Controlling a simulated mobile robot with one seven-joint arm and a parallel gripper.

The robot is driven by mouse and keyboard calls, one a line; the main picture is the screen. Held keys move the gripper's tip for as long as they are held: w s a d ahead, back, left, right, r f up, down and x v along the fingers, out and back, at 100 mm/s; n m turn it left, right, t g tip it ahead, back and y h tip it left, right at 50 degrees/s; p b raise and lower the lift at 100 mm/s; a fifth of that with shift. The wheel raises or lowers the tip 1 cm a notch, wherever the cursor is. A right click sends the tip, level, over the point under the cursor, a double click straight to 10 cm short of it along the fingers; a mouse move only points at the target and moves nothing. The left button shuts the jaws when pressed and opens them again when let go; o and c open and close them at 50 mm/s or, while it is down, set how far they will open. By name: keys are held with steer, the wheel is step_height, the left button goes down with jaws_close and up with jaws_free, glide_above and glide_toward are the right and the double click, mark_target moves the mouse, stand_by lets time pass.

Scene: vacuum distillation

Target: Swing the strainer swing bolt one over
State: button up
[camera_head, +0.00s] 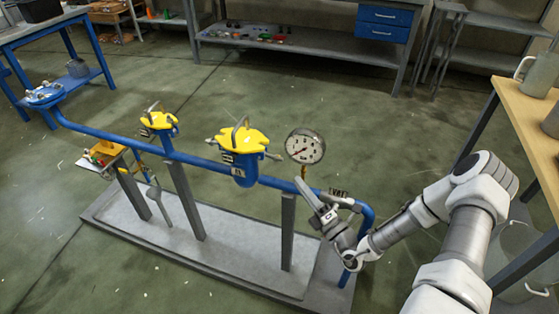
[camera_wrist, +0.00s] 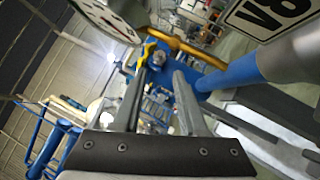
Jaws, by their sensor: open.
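A strainer with a yellow lid (camera_head: 243,138) and a grey handle on top sits on the blue pipe in the head view. Grey swing-bolt parts (camera_head: 272,156) stick out from its sides; which one is bolt one I cannot tell. A smaller yellow-lidded fitting (camera_head: 158,120) stands further left on the pipe. My gripper (camera_head: 311,195) is right of the strainer, close to the pipe and below the gauge, apart from the lid. In the wrist view my gripper (camera_wrist: 162,76) has its two fingers spread with nothing held between them. The bolts are not clear there.
A round pressure gauge (camera_head: 305,147) stands between strainer and gripper; it also shows in the wrist view (camera_wrist: 108,18). A tag (camera_head: 338,193) hangs by the blue pipe (camera_head: 205,163). Grey posts stand on a low plinth (camera_head: 215,255). A wooden-topped table (camera_head: 530,115) is at right.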

mark_target(279, 158)
steer(key=b+x, duration=0.2)
steer(key=x, duration=0.9)
jaws_close()
